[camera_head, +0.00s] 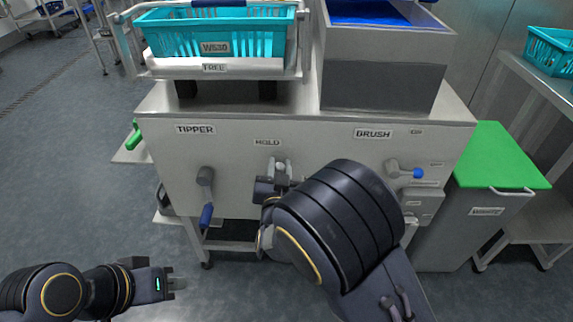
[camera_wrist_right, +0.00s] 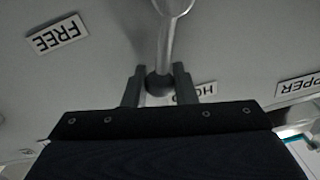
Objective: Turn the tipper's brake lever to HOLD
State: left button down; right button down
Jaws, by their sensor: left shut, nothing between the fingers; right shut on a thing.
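The brake lever (camera_wrist_right: 166,45), a pale metal rod with a dark ball knob, shows in the right wrist view, which looks upside down. Its knob lies beside the HOLD label (camera_wrist_right: 197,92), away from the FREE label (camera_wrist_right: 57,34). My right gripper (camera_wrist_right: 159,80) is shut on the knob, one finger on each side. In the head view my right gripper (camera_head: 276,176) is at the panel just below the HOLD label (camera_head: 267,142); my arm hides much of the lever area. My left gripper (camera_head: 172,284) is shut and empty, low at the left, away from the machine.
A teal crate (camera_head: 265,41) sits in the tipper's cradle above the panel. A crank with a blue grip (camera_head: 206,214) hangs below the TIPPER label. A blue-ended handle (camera_head: 404,172) is under the BRUSH label. A green-topped bin (camera_head: 500,160) stands right.

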aim_at(267, 156)
jog(key=n, duration=0.1)
jog(key=a+n+p, duration=0.1)
jog(key=shift+a+r+n+p, duration=0.3)
jog(key=shift+r, duration=0.05)
jog(key=shift+a+n+p, duration=0.65)
jog(key=shift+a+n, duration=0.1)
jog(key=shift+n, duration=0.35)
jog(key=shift+f, duration=0.1)
jog(key=c, duration=1.2)
grip_release()
jog(key=s+p, duration=0.1)
jog(key=s, duration=0.7)
jog(key=shift+d, duration=0.15)
jog(key=shift+w, duration=0.15)
